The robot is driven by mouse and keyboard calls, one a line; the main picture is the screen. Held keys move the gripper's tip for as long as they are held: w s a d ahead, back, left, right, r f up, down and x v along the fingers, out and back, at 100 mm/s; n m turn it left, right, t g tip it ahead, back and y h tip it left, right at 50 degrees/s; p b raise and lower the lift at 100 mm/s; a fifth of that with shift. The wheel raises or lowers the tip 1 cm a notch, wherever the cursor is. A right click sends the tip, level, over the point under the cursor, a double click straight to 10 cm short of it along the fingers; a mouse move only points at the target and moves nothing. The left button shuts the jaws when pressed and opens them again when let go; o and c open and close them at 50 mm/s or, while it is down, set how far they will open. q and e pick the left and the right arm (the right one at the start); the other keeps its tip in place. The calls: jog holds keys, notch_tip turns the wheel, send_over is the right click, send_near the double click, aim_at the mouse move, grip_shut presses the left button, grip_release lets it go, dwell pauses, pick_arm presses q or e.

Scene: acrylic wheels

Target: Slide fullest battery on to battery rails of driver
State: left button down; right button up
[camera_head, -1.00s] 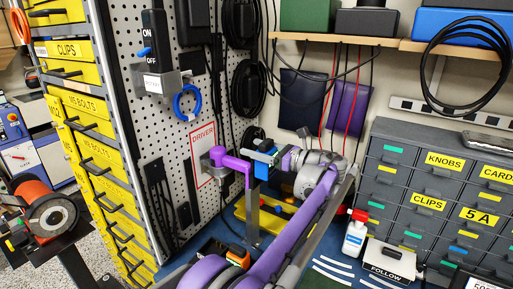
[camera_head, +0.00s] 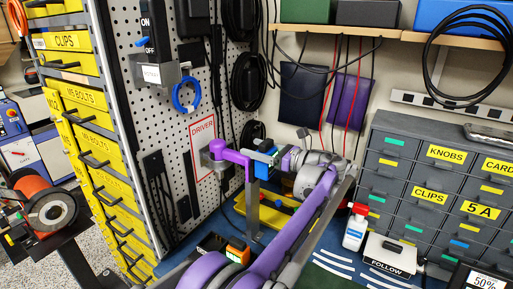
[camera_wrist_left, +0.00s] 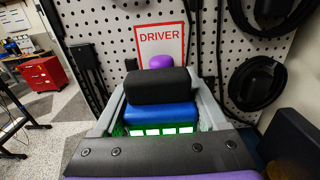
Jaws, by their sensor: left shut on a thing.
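The purple driver (camera_head: 232,156) is mounted on the pegboard by the red-framed DRIVER sign; its purple top also shows in the left wrist view (camera_wrist_left: 161,62). My left gripper (camera_head: 268,157) is shut on a blue and black battery (camera_wrist_left: 160,115) just right of the driver in the head view. Several lit green bars show on the battery's near face. In the wrist view, the grey fingers stand on both sides of the battery, and its black top overlaps the lower driver. I cannot tell whether battery and rails touch. My right gripper is not in view.
A grey upright post (camera_head: 253,212) stands below the driver, near a yellow item (camera_head: 278,216) on the blue bench. A black and orange item (camera_head: 236,250) lies near my arm. A white bottle (camera_head: 355,229) and grey drawers (camera_head: 440,190) are at the right.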

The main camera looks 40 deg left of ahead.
pick_arm(q)
jog(key=shift+f+b, duration=0.4)
jog(key=shift+f, duration=0.45)
grip_release()
jog(key=w+d, duration=0.1)
jog(key=d, duration=0.9)
jog(key=shift+d+b, duration=0.35)
jog(key=shift+d, duration=0.05)
